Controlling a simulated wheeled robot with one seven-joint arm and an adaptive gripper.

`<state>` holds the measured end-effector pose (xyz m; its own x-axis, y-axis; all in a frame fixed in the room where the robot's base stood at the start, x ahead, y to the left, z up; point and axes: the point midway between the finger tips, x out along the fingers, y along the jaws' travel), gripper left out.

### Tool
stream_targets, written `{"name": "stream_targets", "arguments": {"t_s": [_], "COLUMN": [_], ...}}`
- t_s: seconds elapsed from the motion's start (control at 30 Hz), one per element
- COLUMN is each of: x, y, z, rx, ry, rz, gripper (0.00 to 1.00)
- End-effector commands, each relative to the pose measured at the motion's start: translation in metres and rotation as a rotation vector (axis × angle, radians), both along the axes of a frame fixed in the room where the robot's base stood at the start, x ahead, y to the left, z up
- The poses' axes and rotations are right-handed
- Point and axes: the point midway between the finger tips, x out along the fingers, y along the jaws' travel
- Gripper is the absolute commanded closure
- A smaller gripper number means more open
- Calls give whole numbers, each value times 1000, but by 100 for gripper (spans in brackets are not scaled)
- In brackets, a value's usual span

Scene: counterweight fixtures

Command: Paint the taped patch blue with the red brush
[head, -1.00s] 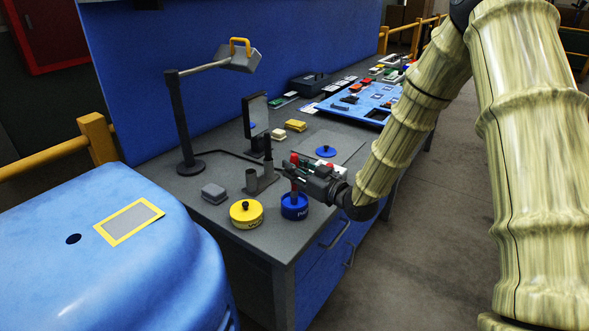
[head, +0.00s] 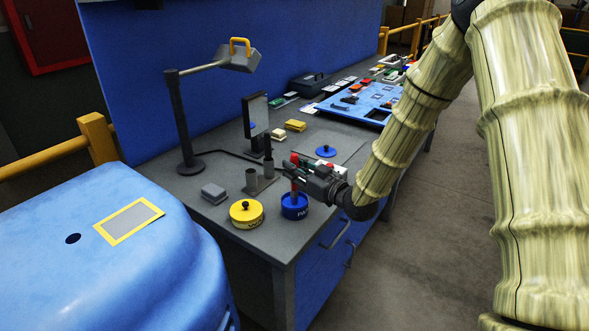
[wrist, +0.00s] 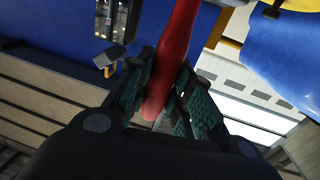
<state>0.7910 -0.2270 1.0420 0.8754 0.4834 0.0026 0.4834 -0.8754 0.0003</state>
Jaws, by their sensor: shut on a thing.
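My gripper (head: 291,172) is shut on the red brush (wrist: 176,55), whose handle runs between the fingers in the wrist view. In the head view the brush stands about upright over the open blue paint tin (head: 294,210). Its lower end meets the tin's opening, and the bristles are hidden. The taped patch (head: 130,219) is a grey rectangle framed by yellow tape on the blue rounded housing (head: 60,270) at the left. No blue shows inside the tape.
A yellow tin (head: 246,216) with a black knob stands left of the blue tin. A grey block (head: 213,194), a cup holder (head: 252,181) and a lamp (head: 188,120) stand behind. A blue lid (head: 325,151) lies on the bench. Between bench and housing is a gap.

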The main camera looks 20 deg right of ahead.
Motion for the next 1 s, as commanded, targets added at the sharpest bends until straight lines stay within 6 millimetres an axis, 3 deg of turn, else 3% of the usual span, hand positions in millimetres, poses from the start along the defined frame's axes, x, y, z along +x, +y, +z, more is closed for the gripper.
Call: {"name": "stream_targets", "arguments": {"t_s": [0.33, 1.0], "x": [-1, 0], "y": [0, 0], "z": [2, 44], "rx": [-1, 0], "ry": [3, 1], "rz": [0, 0], "gripper": [95, 95]}}
